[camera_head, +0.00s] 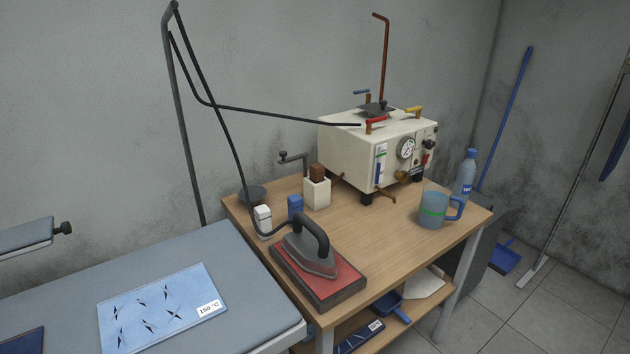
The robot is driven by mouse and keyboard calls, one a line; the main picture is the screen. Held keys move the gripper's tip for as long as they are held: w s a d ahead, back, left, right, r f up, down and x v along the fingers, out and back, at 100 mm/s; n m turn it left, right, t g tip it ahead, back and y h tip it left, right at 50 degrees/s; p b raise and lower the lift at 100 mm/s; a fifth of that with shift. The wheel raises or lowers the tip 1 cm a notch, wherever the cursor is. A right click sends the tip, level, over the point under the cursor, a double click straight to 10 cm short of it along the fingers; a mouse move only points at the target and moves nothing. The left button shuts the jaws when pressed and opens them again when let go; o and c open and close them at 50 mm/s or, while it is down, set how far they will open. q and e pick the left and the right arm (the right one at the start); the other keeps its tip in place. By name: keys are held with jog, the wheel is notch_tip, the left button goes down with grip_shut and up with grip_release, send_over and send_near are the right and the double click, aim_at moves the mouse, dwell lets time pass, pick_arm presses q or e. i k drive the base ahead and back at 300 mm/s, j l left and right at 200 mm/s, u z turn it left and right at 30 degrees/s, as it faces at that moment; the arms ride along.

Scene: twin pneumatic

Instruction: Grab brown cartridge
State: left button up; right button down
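The brown cartridge (317,171) shows as a small brown block sticking up out of a cream-white holder (316,194). The holder stands upright on the wooden table (385,245), toward its back left. Only the top of the brown piece is visible; its lower part is hidden inside the holder. Neither of my grippers is in view.
A steam generator (350,155) stands right of the holder. A blue cartridge (295,207) and a white one (263,222) stand to the left. An iron (310,255) rests on a red pad in front. A mug (432,210) and bottle (465,178) stand right.

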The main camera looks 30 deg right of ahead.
aim_at(316, 171)
jog(key=l+u, duration=0.3)
jog(key=l, duration=0.4)
jog(key=k+l+u, duration=0.1)
jog(key=l+u, duration=0.25)
jog(key=l, duration=0.35)
